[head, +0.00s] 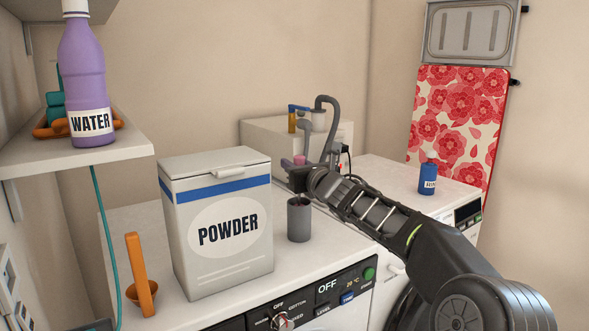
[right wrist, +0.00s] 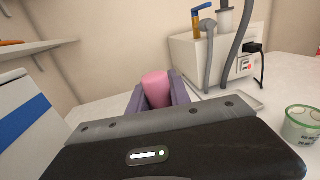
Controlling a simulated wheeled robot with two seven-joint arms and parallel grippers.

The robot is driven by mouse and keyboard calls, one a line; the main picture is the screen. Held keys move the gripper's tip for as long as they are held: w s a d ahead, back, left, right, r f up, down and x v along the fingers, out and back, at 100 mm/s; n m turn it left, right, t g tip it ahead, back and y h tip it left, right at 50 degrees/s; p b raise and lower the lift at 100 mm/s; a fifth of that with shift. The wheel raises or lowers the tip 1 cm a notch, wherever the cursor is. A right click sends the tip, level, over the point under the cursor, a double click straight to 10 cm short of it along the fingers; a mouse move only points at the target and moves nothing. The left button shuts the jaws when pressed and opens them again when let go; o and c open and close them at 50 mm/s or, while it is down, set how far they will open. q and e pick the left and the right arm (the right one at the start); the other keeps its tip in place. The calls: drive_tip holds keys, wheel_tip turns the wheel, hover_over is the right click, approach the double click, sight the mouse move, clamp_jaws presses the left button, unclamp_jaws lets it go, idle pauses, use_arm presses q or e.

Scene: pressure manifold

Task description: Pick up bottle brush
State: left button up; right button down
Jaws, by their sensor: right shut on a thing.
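My right gripper (head: 296,176) reaches in from the right over the washer top, behind and above a grey cup (head: 299,222). It is shut on a pink thing (right wrist: 157,88), which sits between the two fingers in the right wrist view. A bit of pink (head: 299,160) also shows at the gripper in the head view. This pink part seems to be the bottle brush; its bristles cannot be made out. The grey cup stands upright, apart from the gripper. My left gripper is not in view.
A large powder box (head: 222,222) stands left of the cup. An orange scoop (head: 141,280) is at the front left. A white unit with hoses (head: 262,133) stands behind. A blue container (head: 428,178) is at right. A shelf (head: 80,160) holds a purple water bottle (head: 85,85).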

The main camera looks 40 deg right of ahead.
wheel_tip(320, 180, up, 16)
drive_tip(key=p, duration=1.3)
